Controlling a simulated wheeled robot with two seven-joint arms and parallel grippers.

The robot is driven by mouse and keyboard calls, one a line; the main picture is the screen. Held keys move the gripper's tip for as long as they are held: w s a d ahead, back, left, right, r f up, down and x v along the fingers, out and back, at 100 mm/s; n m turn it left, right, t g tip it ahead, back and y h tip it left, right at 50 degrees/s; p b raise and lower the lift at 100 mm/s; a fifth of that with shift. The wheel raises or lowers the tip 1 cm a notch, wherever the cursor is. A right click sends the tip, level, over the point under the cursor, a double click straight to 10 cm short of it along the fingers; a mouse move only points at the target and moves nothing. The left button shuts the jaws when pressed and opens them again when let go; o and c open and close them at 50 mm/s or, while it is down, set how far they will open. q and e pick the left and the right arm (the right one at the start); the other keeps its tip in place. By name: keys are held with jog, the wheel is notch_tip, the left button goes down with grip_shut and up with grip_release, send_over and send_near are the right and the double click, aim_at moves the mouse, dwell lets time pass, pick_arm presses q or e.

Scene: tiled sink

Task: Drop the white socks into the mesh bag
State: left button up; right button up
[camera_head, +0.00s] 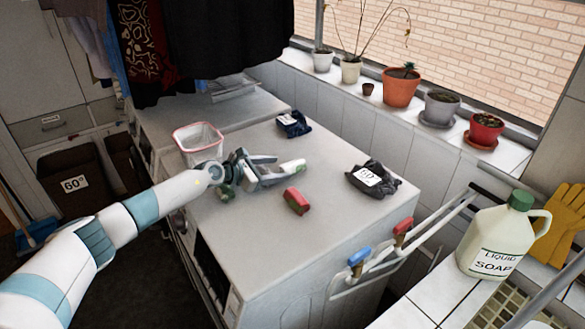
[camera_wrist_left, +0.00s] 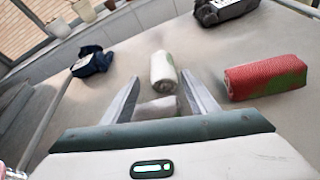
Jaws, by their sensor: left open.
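The white socks (camera_head: 292,167) are a small roll on the grey machine top. In the left wrist view the white roll (camera_wrist_left: 163,70), with a little green on it, lies just ahead of and between the fingertips. My left gripper (camera_head: 274,170) is open, low over the top, its fingers pointing at the roll. A pale grey patch (camera_wrist_left: 157,108) shows between the fingers; I cannot tell what it is. The mesh bag (camera_head: 199,142), white with a red rim, stands open on the top, left of and behind my gripper. My right gripper is not in view.
A red-green roll (camera_head: 297,201) lies right of my gripper, a dark blue bundle (camera_head: 293,124) behind it and a black labelled bundle (camera_head: 374,179) farther right. A green item (camera_head: 224,191) shows under my wrist. The top's front right is clear.

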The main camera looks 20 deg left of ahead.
aim_at(282, 168)
pick_arm(q)
jog(key=shift+f+x, duration=0.25)
jog(key=shift+x, duration=2.05)
jog(key=shift+s, duration=0.2)
jog(key=shift+c, duration=0.3)
jog(key=c, duration=0.8)
jog(key=shift+c, duration=0.2)
jog(key=shift+r, duration=0.2)
notch_tip(282, 168, up, 10)
jog(key=shift+f, duration=0.15)
